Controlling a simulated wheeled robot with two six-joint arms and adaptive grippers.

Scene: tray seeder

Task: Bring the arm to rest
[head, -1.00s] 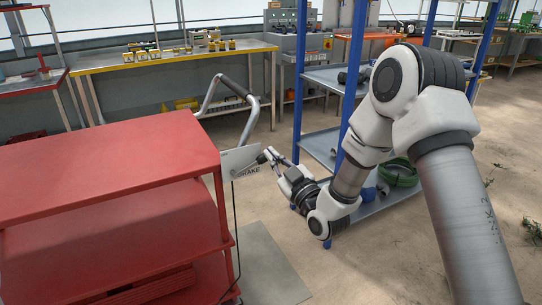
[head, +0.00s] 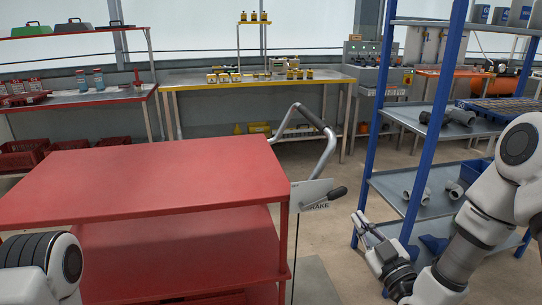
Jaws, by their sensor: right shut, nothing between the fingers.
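My right arm (head: 487,215) comes in from the right edge, bent, with its forearm pointing down and left. My right gripper (head: 362,222) is shut and empty, with its fingertips pointing up and left. It is just right of and below the black-handled brake lever (head: 337,193), apart from it. The lever sits on a grey plate marked BRAKE (head: 312,196) at the right end of the red cart (head: 150,185). A link of my left arm (head: 45,262) shows at the lower left. My left gripper is out of view.
A blue-posted shelf rack (head: 428,125) with grey pipe fittings (head: 418,186) stands close behind and beside my right gripper. The cart's bent grey handle (head: 322,130) rises behind the plate. A yellow workbench (head: 258,82) stands at the back. Open floor lies between cart and rack.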

